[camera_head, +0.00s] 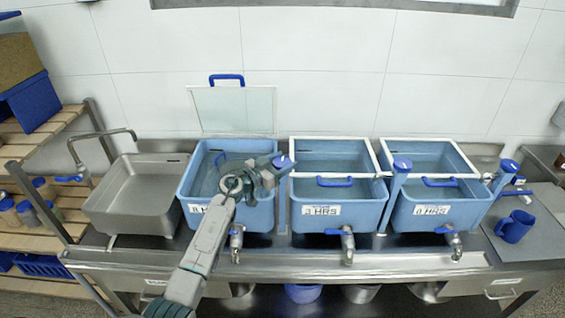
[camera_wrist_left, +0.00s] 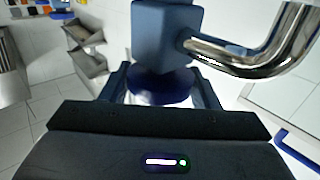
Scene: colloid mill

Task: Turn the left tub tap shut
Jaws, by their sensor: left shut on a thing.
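The left tub (camera_head: 184,192) is blue, holds water and carries a white label partly hidden by my arm. Its tap stands at its right corner, with a blue knob (camera_head: 284,162) on top. My left gripper (camera_head: 272,168) reaches over the tub and is shut at this tap. In the left wrist view the dark blue knob (camera_wrist_left: 160,90) sits between my two fingers (camera_wrist_left: 160,84). The blue tap body (camera_wrist_left: 165,35) and chrome spout (camera_wrist_left: 262,55) also show there. Whether water runs from the spout cannot be told. My right gripper is not in view.
The left tub's clear lid (camera_head: 233,112) stands open against the wall. The middle tub (camera_head: 360,214) and right tub (camera_head: 460,212) are covered, with taps (camera_head: 402,164) (camera_head: 508,166) beside them. A steel sink (camera_head: 110,205) is at left, a blue mug (camera_head: 514,227) at right.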

